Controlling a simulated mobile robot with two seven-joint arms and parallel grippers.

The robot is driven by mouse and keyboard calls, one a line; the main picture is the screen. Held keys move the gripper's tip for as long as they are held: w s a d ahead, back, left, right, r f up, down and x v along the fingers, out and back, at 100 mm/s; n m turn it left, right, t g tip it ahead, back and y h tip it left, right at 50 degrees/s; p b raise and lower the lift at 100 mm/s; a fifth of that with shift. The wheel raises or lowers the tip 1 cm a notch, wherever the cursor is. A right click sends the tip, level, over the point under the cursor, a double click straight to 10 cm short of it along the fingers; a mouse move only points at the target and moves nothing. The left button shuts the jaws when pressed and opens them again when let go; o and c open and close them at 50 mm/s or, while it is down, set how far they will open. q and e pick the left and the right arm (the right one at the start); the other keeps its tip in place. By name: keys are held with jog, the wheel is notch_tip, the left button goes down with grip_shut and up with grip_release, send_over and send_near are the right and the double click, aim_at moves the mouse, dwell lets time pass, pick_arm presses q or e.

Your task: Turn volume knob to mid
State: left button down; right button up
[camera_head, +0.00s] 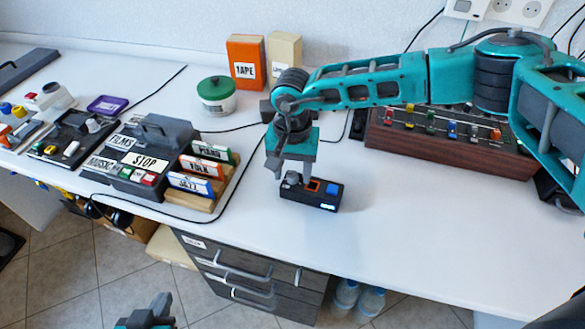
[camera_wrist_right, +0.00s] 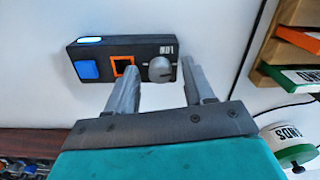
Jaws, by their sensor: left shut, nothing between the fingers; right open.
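A small black box (camera_head: 325,199) lies on the white table, with a blue button, an orange square outline and a grey round knob. In the right wrist view the knob (camera_wrist_right: 161,69) sits at the box's right end, with a white mark and lettering beside it. My right gripper (camera_wrist_right: 158,82) is open, pointing down at the box, with one finger on each side of the knob. Whether the fingers touch the knob cannot be told. In the head view the gripper partly hides the knob. My left gripper (camera_head: 152,308) is shut and empty, low at the bottom edge, away from the table.
A wooden slider panel (camera_head: 450,155) stands behind right. A rack of labelled cassettes (camera_head: 200,180) and a black deck with a STOP label (camera_head: 145,160) stand left. A green-lidded jar (camera_head: 216,95) and an orange TAPE box (camera_head: 246,62) stand behind. The table's front right is clear.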

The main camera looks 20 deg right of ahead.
grip_shut()
dwell(0.4)
jog(key=shift+m, duration=0.3)
